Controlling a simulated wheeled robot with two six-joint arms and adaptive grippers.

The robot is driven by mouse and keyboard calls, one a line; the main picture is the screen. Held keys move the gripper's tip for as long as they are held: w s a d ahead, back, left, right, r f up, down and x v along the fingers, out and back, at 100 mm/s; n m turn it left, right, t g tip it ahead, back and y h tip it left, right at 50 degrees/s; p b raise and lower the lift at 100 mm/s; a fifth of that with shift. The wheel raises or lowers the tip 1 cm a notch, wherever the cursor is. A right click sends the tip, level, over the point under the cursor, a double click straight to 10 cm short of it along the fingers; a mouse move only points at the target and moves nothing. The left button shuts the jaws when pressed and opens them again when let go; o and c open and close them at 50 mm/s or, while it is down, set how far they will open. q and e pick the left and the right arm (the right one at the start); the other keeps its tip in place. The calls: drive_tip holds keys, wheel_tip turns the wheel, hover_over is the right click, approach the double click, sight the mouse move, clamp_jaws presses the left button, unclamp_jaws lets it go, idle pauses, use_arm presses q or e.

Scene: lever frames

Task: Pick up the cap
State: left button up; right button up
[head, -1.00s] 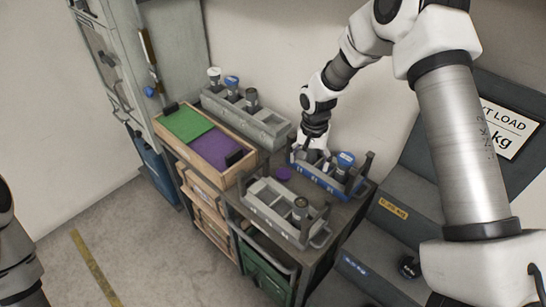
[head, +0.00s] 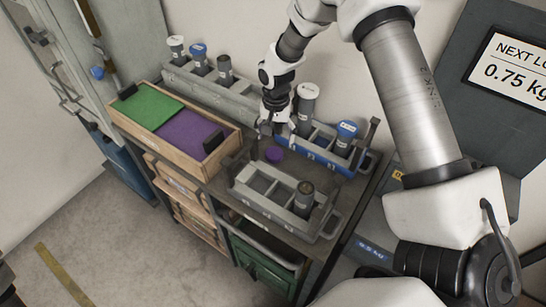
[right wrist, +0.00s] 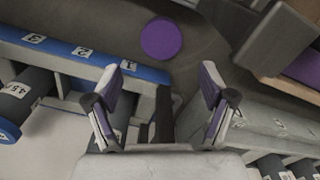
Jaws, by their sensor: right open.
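The cap is a small purple disc (head: 274,154) lying on the bench top between the racks. It also shows in the right wrist view (right wrist: 161,38), beyond the fingertips and roughly centred between them. My right gripper (head: 276,126) points down just behind the cap, beside the blue-fronted rack. In the right wrist view its two fingers (right wrist: 168,76) stand apart with nothing between them. The cap is not touched by either finger there.
A blue-fronted rack (head: 313,154) with capped tubes stands right of the cap. A grey rack (head: 262,196) with one tube stands in front. A long grey rack (head: 215,92) lies behind. A wooden tray (head: 222,166) with green and purple panels is at left. Free bench room is narrow.

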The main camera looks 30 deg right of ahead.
sight(274, 153)
drive_tip(key=f, duration=0.2)
drive_tip(key=f+p, duration=0.1)
drive_tip(key=f, duration=0.2)
drive_tip(key=shift+s+a+f+p, duration=0.25)
drive_tip(key=shift+a+f+p, duration=0.1)
drive_tip(key=shift+a+f, duration=0.05)
drive_tip(key=shift+w+f, duration=0.1)
drive_tip(key=shift+f, duration=0.1)
drive_tip(key=shift+r, duration=0.1)
drive_tip(key=c, duration=0.9)
